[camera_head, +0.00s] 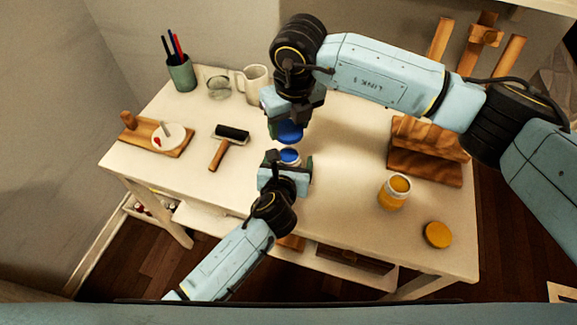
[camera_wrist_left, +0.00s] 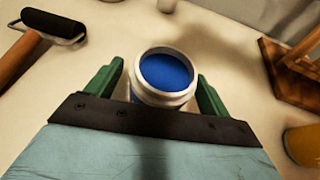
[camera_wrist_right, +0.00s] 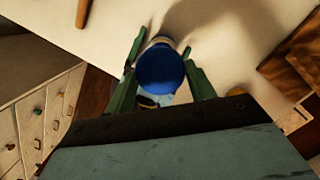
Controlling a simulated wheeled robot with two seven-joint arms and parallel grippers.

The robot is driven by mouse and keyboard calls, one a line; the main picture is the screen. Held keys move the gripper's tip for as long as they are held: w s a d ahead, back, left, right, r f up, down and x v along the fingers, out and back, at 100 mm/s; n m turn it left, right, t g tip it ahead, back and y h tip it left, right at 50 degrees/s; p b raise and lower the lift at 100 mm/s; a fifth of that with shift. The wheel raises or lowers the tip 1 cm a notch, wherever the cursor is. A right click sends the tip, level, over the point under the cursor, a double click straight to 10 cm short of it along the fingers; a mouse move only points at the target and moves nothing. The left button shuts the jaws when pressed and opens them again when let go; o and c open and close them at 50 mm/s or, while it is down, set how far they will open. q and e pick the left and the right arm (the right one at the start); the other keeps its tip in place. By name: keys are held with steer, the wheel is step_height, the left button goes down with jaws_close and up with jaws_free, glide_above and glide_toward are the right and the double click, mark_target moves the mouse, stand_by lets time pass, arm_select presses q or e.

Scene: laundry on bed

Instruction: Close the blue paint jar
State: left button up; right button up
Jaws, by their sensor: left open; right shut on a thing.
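The open blue paint jar (camera_head: 289,156) stands upright on the white table, with blue paint showing at its mouth. In the left wrist view the jar (camera_wrist_left: 163,78) sits between the two green fingers of my left gripper (camera_wrist_left: 160,88), which is open around it. In the head view my left gripper (camera_head: 286,165) comes from the front. My right gripper (camera_head: 290,118) is shut on the blue lid (camera_head: 289,131) and holds it above and slightly behind the jar. In the right wrist view the lid (camera_wrist_right: 160,68) is between the fingers and hides part of the jar.
A yellow paint jar (camera_head: 395,191) and its yellow lid (camera_head: 437,234) are at the right. A wooden stand (camera_head: 425,165) is behind them.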

arm_select(q)
steer(key=c, duration=1.5)
arm_select(e)
glide_above(288, 157)
steer(key=shift+s+d+f, duration=0.1)
steer(key=shift+d+f, duration=0.05)
steer(key=shift+f, duration=2.35)
steer(key=shift+f, duration=0.9)
steer(key=shift+f, duration=0.5)
steer(key=shift+s+f, duration=0.1)
steer(key=shift+f, duration=0.15)
